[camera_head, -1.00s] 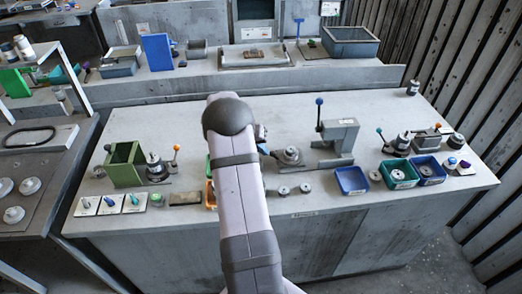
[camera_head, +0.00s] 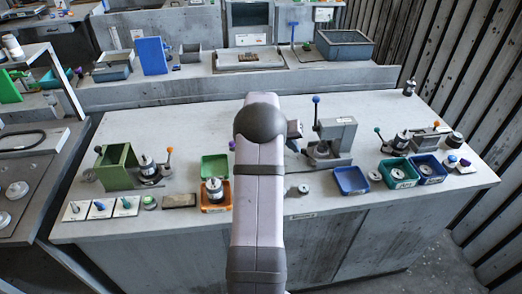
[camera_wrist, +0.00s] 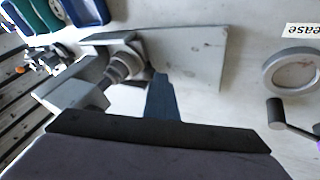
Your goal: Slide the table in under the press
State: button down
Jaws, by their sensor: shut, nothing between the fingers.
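The press (camera_head: 338,136) is grey, with a blue-balled lever, and stands right of centre in the head view. In the wrist view its grey body (camera_wrist: 75,88) is at upper left. The sliding table (camera_wrist: 120,68), a round stepped part, appears close in at the press head, on a flat grey base plate (camera_wrist: 195,50) whose other end is bare. How well it is centred under the ram I cannot tell. My gripper (camera_wrist: 160,85) is shut and empty, its blue-grey fingertips at the table's outer side; whether they touch is unclear. My arm hides part of this area in the head view.
An open green tray (camera_head: 214,168) and an orange tray (camera_head: 216,196) lie left of my arm. A round ring part (camera_wrist: 292,72) with a dark-handled lever is at the wrist view's right. Free bench lies behind the press.

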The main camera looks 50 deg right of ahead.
jog(key=w+a, duration=0.1)
jog(key=w+a+b, duration=0.1)
jog(key=w, duration=0.1)
jog(key=shift+w+a+r, duration=0.1)
jog(key=shift+w+r, duration=0.1)
jog(key=shift+r, duration=0.2)
jog(key=b+v, duration=0.3)
jog(key=v, duration=0.7)
